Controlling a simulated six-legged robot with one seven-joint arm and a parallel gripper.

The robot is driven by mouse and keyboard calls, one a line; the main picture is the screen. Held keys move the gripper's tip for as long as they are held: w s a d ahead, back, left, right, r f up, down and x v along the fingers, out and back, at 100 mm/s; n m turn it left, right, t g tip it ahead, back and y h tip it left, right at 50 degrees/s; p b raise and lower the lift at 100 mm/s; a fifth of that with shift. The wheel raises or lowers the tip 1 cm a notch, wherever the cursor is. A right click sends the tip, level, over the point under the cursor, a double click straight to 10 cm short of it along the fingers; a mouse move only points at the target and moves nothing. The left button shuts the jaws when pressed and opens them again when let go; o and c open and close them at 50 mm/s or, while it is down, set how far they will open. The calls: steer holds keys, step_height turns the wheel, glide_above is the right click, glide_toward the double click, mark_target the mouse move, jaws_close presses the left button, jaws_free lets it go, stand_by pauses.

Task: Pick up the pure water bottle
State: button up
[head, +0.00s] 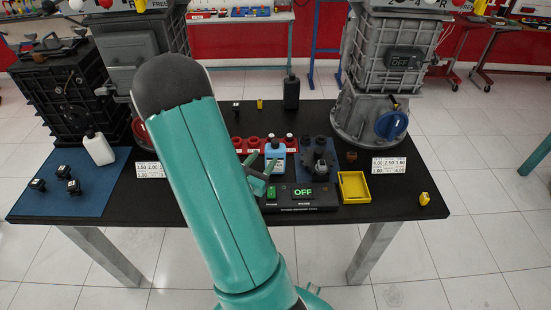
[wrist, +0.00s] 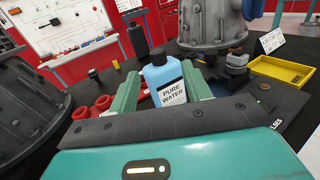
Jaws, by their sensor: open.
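The pure water bottle (head: 275,157) is light blue with a dark cap and a white label, and it stands upright near the middle of the black table. In the wrist view the bottle (wrist: 167,84) shows its "PURE WATER" label, between and beyond the two green fingers. My gripper (wrist: 160,88) is open, one finger on each side of the bottle in the picture. In the head view my gripper (head: 262,170) is at the front of the bottle, partly hidden by my arm. I cannot tell whether the fingers touch the bottle.
Red cups (head: 253,142) stand left of the bottle, a dark fixture (head: 318,152) right of it. A panel reading OFF (head: 303,192) and a yellow tray (head: 341,188) are in front. A black bottle (head: 291,92) stands behind, a white bottle (head: 99,148) at left.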

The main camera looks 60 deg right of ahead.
mark_target(273, 145)
steer(key=d, duration=0.4)
steer(key=shift+s, duration=0.15)
steer(key=shift+w+d+f, duration=0.1)
steer(key=shift+d, duration=1.3)
steer(key=shift+w+d+f, duration=0.1)
steer(key=shift+d, duration=1.3)
jaws_close()
